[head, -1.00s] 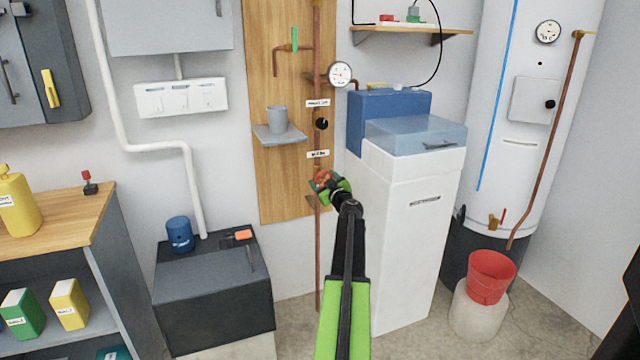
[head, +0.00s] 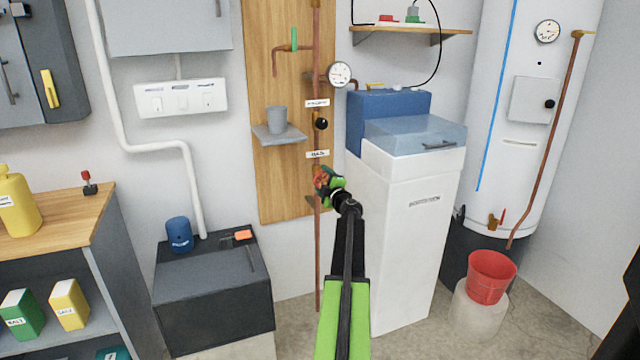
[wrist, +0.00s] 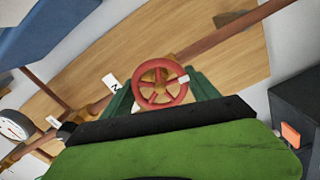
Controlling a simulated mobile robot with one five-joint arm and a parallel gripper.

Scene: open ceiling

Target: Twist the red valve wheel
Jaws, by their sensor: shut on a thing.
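The red valve wheel (wrist: 160,84) is on the copper pipe in front of the wooden board, and shows as a round spoked wheel in the wrist view. My gripper (head: 326,182) is at the wheel, with its dark green fingers on either side of the rim, shut on it. In the head view the wheel (head: 320,178) is small and partly hidden by my gripper. In the wrist view the green gripper body covers the lower part of the picture.
A pressure gauge (head: 340,74) and a black knob (head: 321,123) are above the wheel on the piping. A grey shelf with a cup (head: 276,120) is to the left. A white cabinet (head: 412,230) stands close to the right.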

